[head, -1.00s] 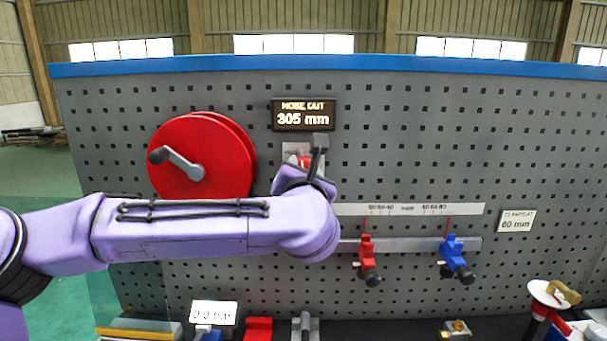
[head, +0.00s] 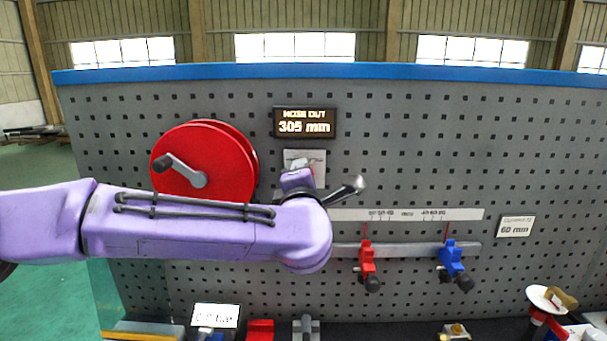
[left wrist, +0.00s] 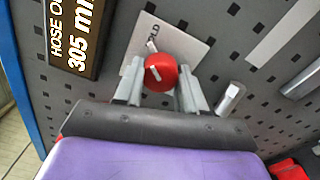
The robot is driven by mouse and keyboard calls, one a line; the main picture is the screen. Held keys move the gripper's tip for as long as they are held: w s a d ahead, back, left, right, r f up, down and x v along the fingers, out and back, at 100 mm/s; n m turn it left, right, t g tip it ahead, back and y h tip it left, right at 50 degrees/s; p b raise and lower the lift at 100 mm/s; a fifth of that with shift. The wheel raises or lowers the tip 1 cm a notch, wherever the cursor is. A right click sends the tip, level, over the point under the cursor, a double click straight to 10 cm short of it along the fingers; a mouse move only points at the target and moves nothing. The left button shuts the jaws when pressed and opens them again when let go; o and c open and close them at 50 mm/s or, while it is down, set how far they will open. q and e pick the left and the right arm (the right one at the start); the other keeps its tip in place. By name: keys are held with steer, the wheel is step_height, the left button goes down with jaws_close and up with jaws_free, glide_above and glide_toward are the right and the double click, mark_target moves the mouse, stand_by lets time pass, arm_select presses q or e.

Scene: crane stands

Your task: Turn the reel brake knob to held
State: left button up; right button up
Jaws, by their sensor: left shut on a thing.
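The red reel brake knob (left wrist: 160,72) sits on a pale label plate (left wrist: 190,48) on the pegboard. White marks show on its face and just above it. Only part of the plate's lettering is readable, ending in "LD". My left gripper (left wrist: 158,84) is shut on the knob, one finger on each side. In the head view the left gripper (head: 298,182) is in front of the plate (head: 318,163), and my wrist mostly hides the knob. My right gripper is not in view.
The red reel (head: 222,150) with its crank is left of the plate. A display (head: 304,122) above reads 305 mm. A red clamp (head: 367,262) and a blue clamp (head: 451,260) sit on a rail to the lower right. Several items line the bench below.

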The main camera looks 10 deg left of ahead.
arm_select(q)
steer(key=shift+m, duration=0.6)
steer(key=o, duration=1.1)
steer(key=shift+c, duration=0.2)
steer(key=b+v, duration=0.3)
steer(key=v, duration=0.7)
steer(key=shift+s, duration=0.3)
